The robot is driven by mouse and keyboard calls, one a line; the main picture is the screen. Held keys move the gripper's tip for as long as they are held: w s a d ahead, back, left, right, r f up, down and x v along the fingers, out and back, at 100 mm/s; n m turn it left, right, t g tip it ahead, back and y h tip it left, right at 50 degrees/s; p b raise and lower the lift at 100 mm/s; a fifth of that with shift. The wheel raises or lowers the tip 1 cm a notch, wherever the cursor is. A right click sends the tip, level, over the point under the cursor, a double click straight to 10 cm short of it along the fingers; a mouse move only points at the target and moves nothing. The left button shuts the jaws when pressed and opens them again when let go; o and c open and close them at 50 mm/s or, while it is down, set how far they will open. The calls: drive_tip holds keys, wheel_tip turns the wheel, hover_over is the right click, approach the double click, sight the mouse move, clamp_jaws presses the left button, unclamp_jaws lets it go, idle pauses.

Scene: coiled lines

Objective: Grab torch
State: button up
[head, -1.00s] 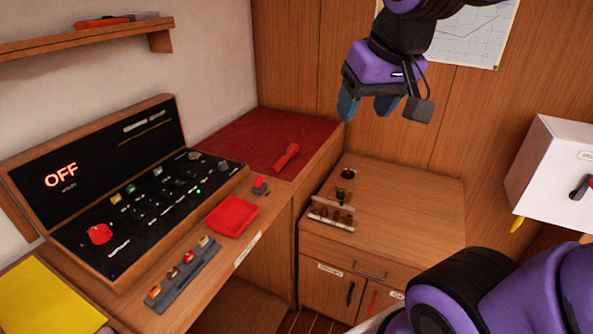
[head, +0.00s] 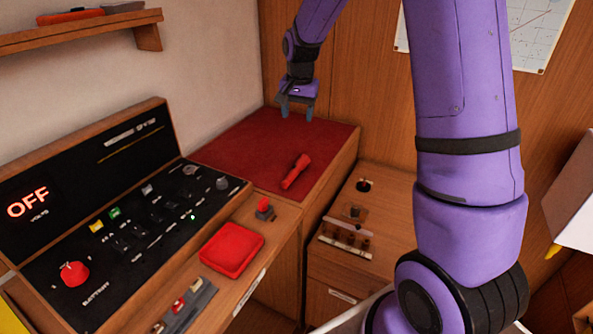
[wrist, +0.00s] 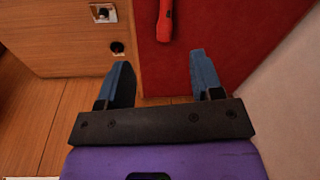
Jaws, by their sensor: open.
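A red torch (head: 296,171) lies on the red-topped surface (head: 240,150) near its front right edge in the head view. In the wrist view the torch (wrist: 165,20) shows at the top centre, partly cut off by the frame edge. My gripper (head: 296,112) is above the back part of the red surface, behind the torch and apart from it. In the wrist view my gripper (wrist: 160,75) has its two blue fingers spread wide with nothing between them, and the torch is beyond the fingertips.
A black control panel (head: 130,215) with an OFF display is at the left. A red tray (head: 232,249) and a red switch (head: 265,209) are on the wooden ledge. A wooden cabinet (head: 390,215) with small fittings stands right of the red surface. A shelf (head: 80,32) hangs at upper left.

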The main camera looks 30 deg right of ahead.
sight(297, 166)
drive_tip(key=w+d+f+m, duration=0.1)
drive_tip(key=w+f, duration=0.1)
drive_tip(key=f, duration=0.4)
drive_tip(key=w+d+f+m, duration=0.1)
drive_tip(key=w+f, duration=0.1)
drive_tip(key=f, duration=0.5)
drive_tip(key=w+d+f+g, duration=0.1)
drive_tip(key=w+f, duration=0.1)
drive_tip(key=f, duration=0.4)
drive_tip(key=shift+w+d+f+m, duration=0.1)
drive_tip(key=shift+d+f+m, duration=0.1)
drive_tip(key=shift+d+m, duration=0.15)
drive_tip(key=shift+w+f, duration=0.2)
drive_tip(key=shift+f, duration=1.2)
drive_tip(key=shift+w+f, duration=0.2)
drive_tip(key=shift+f, duration=1.15)
drive_tip(key=c, duration=1.1)
drive_tip(key=shift+r, duration=0.1)
